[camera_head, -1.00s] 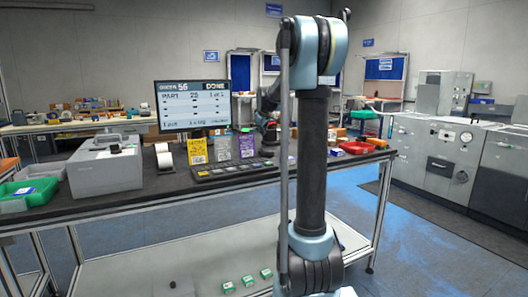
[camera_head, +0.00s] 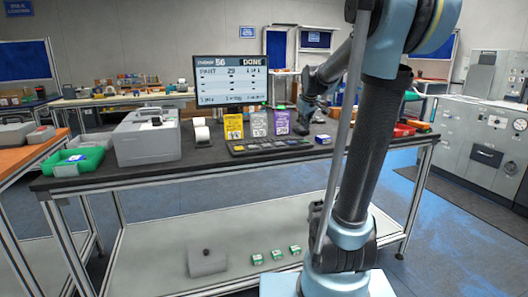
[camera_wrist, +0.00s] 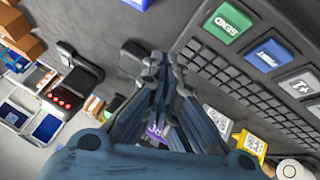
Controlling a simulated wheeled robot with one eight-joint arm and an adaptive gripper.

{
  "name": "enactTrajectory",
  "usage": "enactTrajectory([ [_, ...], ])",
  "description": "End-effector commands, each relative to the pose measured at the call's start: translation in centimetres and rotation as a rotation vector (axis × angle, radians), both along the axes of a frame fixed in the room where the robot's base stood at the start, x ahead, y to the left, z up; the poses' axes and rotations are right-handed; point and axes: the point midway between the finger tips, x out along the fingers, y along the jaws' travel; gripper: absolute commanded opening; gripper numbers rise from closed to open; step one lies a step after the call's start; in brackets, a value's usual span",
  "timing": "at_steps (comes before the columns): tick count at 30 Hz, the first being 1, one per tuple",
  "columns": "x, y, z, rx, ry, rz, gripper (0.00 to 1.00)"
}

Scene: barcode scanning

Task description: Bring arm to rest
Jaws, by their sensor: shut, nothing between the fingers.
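My arm rises from its base in front of the bench in the head view, and its upper part bends toward the bench. My gripper (camera_head: 303,127) is small there, above the bench near the purple card (camera_head: 282,122). In the wrist view my gripper (camera_wrist: 157,62) has its fingers together with nothing between them.
The dark bench (camera_head: 90,178) carries a monitor (camera_head: 230,80) reading DONE, a grey box (camera_head: 147,142), a green bin (camera_head: 78,162), a white roll (camera_head: 201,131) and upright cards. Blue floor (camera_head: 400,170) is clear at right.

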Motion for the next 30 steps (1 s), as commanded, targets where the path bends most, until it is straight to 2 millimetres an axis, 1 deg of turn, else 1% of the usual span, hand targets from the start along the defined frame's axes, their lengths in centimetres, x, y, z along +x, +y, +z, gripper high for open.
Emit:
enactTrajectory([
  [1, -2.2, -0.1, -0.6, 0.013, 0.019, -0.018, 0.0],
  [3, -4.9, -0.2, -1.5, 0.032, 0.046, -0.048, 0.0],
  [8, -11.0, -0.4, -3.8, 0.074, 0.106, -0.115, 0.0],
  [9, -12.5, -0.4, -4.5, 0.083, 0.123, -0.131, 0.0],
  [11, -14.7, -0.4, -5.5, 0.097, 0.146, -0.157, 0.0],
  [12, -16.2, -0.5, -6.2, 0.106, 0.16, -0.176, 0.0],
  [17, -22.1, -0.6, -9.3, 0.14, 0.221, -0.247, 0.0],
  [18, -23.5, -0.6, -10.1, 0.148, 0.237, -0.266, 0.0],
  [24, -30.3, -0.7, -14.5, 0.183, 0.312, -0.359, 0.0],
  [27, -33.4, -0.7, -16.8, 0.198, 0.348, -0.404, 0.0],
  [30, -35.8, -0.7, -18.7, 0.209, 0.376, -0.442, 0.0],
])
